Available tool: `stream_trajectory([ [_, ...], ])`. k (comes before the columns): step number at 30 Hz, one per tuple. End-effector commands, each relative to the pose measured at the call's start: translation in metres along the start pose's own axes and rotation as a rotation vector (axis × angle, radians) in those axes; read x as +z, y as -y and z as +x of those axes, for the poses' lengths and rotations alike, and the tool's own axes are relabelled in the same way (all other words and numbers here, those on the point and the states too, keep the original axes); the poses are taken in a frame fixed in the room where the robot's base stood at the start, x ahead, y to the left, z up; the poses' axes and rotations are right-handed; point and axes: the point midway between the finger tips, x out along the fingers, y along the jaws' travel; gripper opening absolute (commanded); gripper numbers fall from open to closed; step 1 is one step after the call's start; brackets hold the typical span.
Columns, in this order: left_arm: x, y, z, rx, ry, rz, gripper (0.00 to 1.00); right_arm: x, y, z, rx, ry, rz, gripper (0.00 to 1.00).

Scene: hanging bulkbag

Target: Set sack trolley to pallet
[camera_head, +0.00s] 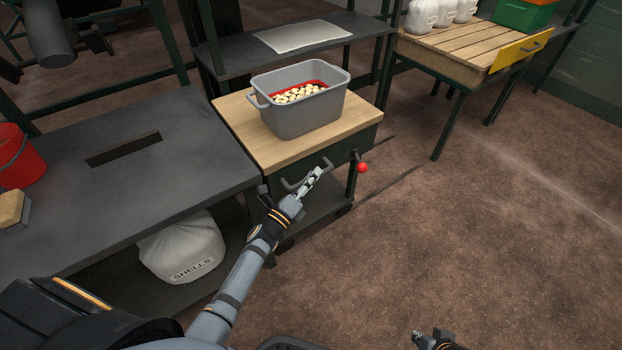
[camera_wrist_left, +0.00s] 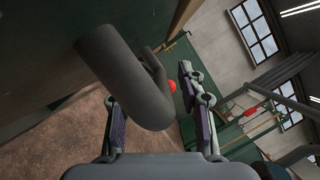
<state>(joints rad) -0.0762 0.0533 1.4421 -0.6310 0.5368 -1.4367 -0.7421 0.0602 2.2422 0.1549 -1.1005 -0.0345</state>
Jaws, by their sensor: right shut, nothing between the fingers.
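A trolley with a pale wooden top (camera_head: 240,128) and a dark green body stands in the middle of the head view, with a grey bar handle (camera_head: 293,184) on its near side. My left gripper (camera_head: 315,180) is at this handle. In the left wrist view its fingers (camera_wrist_left: 160,115) are apart, with the thick handle bar (camera_wrist_left: 122,75) reaching between them; I cannot tell whether they touch it. A slatted wooden platform (camera_head: 455,62), resembling a pallet top, is at the back right. My right gripper (camera_head: 432,343) is shut and empty at the bottom edge, partly cut off.
A grey bin (camera_head: 300,115) of pale pieces stands on the trolley top. A lever with a red knob (camera_head: 362,168) is at its right. A dark bench (camera_head: 190,140) adjoins it at left, with a white SHELLS sack (camera_head: 182,248) underneath. The brown floor at right is clear.

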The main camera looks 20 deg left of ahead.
Motion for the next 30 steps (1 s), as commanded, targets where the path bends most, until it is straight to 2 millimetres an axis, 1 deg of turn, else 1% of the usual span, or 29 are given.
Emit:
stream_trajectory([
  [5, -0.0001, -0.0002, 0.0001, 0.001, 0.0, 0.0, 0.39, -0.0004, 0.0001, 0.0, 0.0, -0.002, 0.0, 0.0],
  [6, -0.0001, -0.0001, 0.0001, 0.0, 0.0, 0.0, 0.38, -0.0004, 0.0001, 0.0, 0.0, -0.002, 0.0, 0.0],
  [12, 0.0, -0.0002, -0.0001, 0.0, 0.0, 0.0, 0.11, -0.0001, 0.0001, 0.0001, -0.001, -0.002, 0.001, 0.0],
  [14, 0.0, -0.0002, -0.0002, 0.0, 0.0, 0.0, 0.03, 0.0, 0.0001, 0.0001, -0.001, -0.002, 0.001, 0.0],
  [15, 0.0, -0.0002, -0.0002, 0.0, 0.0, 0.0, 0.0, 0.0001, 0.0001, 0.0001, -0.001, -0.001, 0.001, 0.0],
  [30, 0.0013, -0.0021, 0.0009, 0.0, 0.0, 0.001, 0.0, 0.0007, 0.0004, 0.0017, -0.002, -0.003, 0.002, 0.0],
])
